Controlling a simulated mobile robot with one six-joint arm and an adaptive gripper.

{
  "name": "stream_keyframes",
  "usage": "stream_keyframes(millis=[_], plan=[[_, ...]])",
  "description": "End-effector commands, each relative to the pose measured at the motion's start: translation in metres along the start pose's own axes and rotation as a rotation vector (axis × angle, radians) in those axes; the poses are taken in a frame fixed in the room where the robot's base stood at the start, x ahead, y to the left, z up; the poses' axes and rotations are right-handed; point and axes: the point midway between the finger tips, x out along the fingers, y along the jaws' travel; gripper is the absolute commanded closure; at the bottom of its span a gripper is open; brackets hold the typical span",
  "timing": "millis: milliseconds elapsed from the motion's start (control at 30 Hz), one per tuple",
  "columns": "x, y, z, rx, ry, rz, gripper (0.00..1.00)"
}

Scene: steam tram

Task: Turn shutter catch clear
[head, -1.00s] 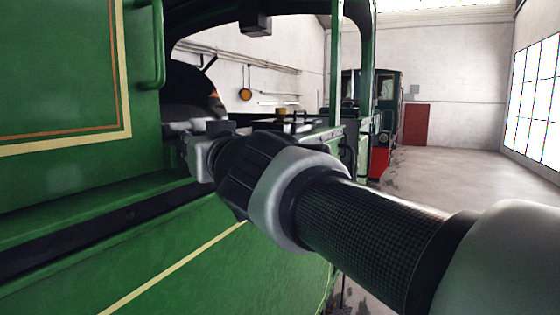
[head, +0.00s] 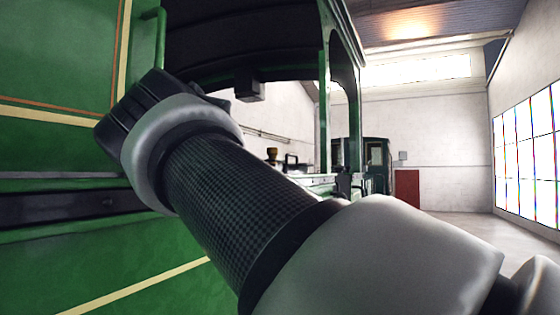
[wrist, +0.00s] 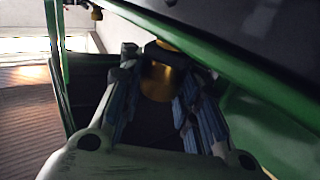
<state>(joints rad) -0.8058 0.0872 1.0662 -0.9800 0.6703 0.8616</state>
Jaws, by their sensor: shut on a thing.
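In the wrist view, a brass-coloured piece (wrist: 158,80), which looks like the shutter catch, sits between the two fingers of my gripper (wrist: 157,58). The fingers have blue-grey pads and are shut on the piece. A dark edge lies just above the fingertips. Which way the catch is turned cannot be told, as the fingers and shadow hide part of it. In the head view, my own wrist and forearm hide the gripper and the catch.
The green tram side (head: 60,80) stands close on the left, with a vertical handrail (head: 161,45). A dark roof (head: 240,30) and a green post (head: 322,100) bound the cab opening. Open floor (head: 465,226) lies to the right, before a large window (head: 525,150).

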Motion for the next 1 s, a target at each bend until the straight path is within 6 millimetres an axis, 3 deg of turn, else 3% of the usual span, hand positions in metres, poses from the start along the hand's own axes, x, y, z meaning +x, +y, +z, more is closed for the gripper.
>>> stream_keyframes(millis=[467, 500, 600, 1000], plan=[[0.0003, -0.0001, 0.0025, 0.001, -0.005, 0.007, 0.95], [0.0003, -0.0001, 0.0026, 0.001, -0.005, 0.007, 0.69], [0.0002, -0.0001, 0.0021, 0.001, -0.004, 0.007, 0.62], [-0.0001, -0.0005, 0.0007, 0.002, -0.001, 0.005, 0.62]])
